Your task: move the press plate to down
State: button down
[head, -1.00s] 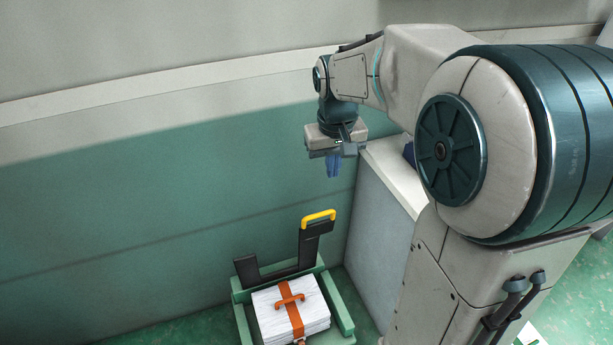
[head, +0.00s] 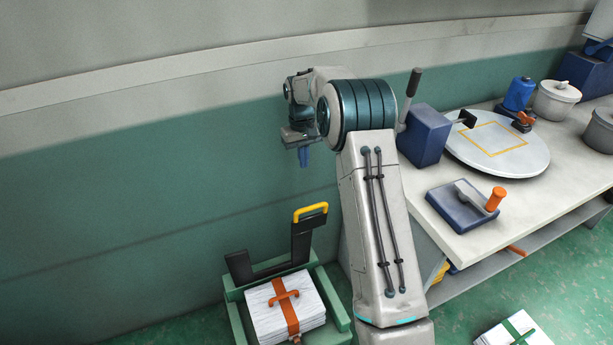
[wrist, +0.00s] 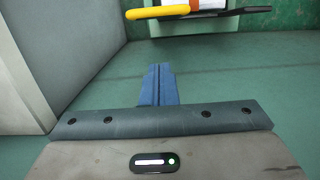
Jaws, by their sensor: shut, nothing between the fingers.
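My gripper (head: 304,164) hangs at the end of my arm near the wall, its blue fingers pointing down and together, with nothing between them. The wrist view shows the fingers (wrist: 158,84) side by side. On the bench, a blue machine (head: 424,135) has an upright black-gripped lever (head: 413,82) and a small black plate (head: 467,118) held out over a white round disc (head: 528,162). I cannot tell for certain which part is the press plate. My gripper is well to the left of this machine and apart from it.
Below my gripper stands a green cart (head: 341,315) with a strapped paper stack (head: 263,314) and a black frame with a yellow handle (head: 311,211). The bench (head: 450,233) also bears a blue tape tool (head: 463,212) and pots (head: 556,100). My arm passes before the bench's left end.

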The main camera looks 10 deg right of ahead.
jog(key=s+f, duration=0.4)
jog(key=f, duration=0.7)
jog(key=shift+d+f, duration=0.15)
jog(key=shift+d, duration=0.25)
jog(key=shift+s, duration=0.1)
